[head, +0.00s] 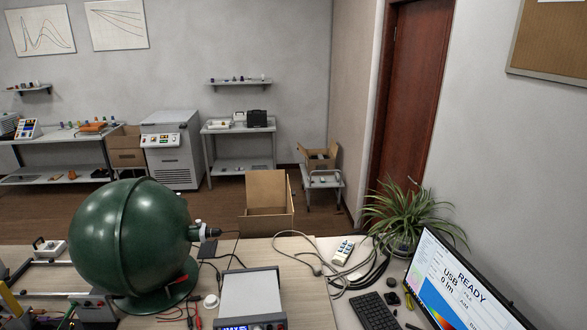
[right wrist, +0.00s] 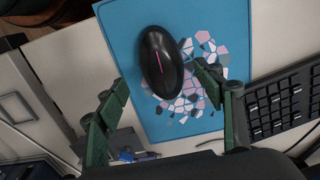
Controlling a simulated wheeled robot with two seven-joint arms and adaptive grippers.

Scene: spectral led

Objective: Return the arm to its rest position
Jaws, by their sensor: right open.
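My right gripper (right wrist: 162,92) is open in the right wrist view, its two green fingers spread apart with nothing between the tips. It hangs over a blue mouse pad (right wrist: 122,35) with a pattern of pink, white and grey shapes. A black mouse (right wrist: 160,62) with a pink line lies on the pad, beyond and partly between the fingertips; I cannot tell the height gap. Neither arm shows in the head view. My left gripper is in no view.
A black keyboard (right wrist: 282,103) lies right of the pad; it also shows in the head view (head: 373,312) beside a monitor (head: 460,285). A green sphere (head: 120,240), a bench instrument (head: 250,298), cables and a plant (head: 402,215) crowd the desk. An open carton (head: 268,228) stands beyond.

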